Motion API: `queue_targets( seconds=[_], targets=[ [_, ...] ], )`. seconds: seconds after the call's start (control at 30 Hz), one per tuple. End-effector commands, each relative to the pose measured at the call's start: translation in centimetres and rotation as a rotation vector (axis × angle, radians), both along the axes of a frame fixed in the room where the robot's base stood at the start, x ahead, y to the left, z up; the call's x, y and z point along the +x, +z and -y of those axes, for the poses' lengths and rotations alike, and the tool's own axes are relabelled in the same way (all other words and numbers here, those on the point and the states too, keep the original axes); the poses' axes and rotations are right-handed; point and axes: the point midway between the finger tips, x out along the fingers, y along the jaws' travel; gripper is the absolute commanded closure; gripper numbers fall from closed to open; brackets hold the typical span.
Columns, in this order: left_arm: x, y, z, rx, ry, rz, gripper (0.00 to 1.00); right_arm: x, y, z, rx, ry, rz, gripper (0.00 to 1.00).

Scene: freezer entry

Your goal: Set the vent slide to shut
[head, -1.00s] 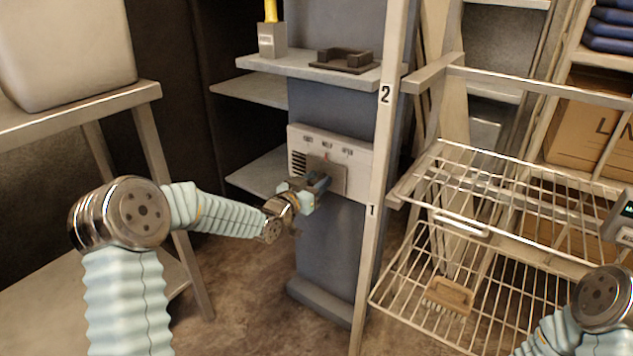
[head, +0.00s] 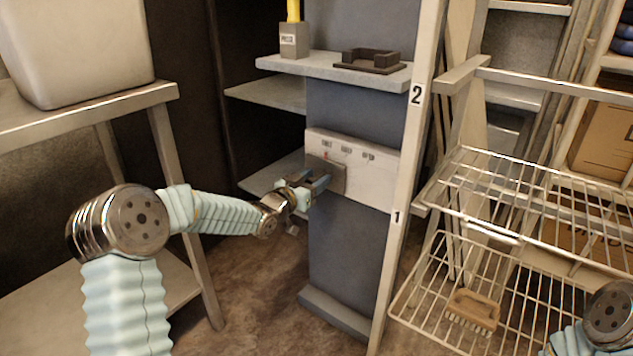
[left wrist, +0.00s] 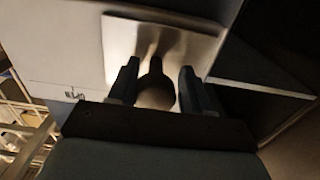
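The white vent panel (head: 372,180) is on the grey column, with a row of labels along its top; the leftmost seems to read SHUT and the rightmost OPEN. The grey slide plate (head: 337,176) sits at the panel's left end, its small red mark under the leftmost label. The vent slots are hidden behind the plate and gripper. My left gripper (head: 318,186) is at the plate. My right gripper is out of view.
A shelf (head: 335,70) above the panel holds a dark bracket (head: 370,61) and a grey box (head: 294,41) with a yellow item. A numbered post (head: 405,170) and wire racks (head: 530,200) stand right. A table with a white bin (head: 75,50) is left.

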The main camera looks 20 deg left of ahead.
Motion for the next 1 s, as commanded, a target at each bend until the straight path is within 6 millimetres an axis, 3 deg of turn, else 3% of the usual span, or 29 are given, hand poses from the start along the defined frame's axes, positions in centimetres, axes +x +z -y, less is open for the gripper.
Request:
queue_targets(
  seconds=[0.1,0.47,1.0],
  targets=[
    [0.0,0.3,-0.1,-0.001,0.003,0.005,0.38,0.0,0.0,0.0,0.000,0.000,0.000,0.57],
    [-0.6,0.1,-0.2,0.000,0.000,0.002,0.38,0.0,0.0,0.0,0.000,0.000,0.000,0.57],
    [-11.3,0.2,-4.2,0.000,0.002,0.003,0.38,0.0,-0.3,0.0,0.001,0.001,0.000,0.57]
  ],
)
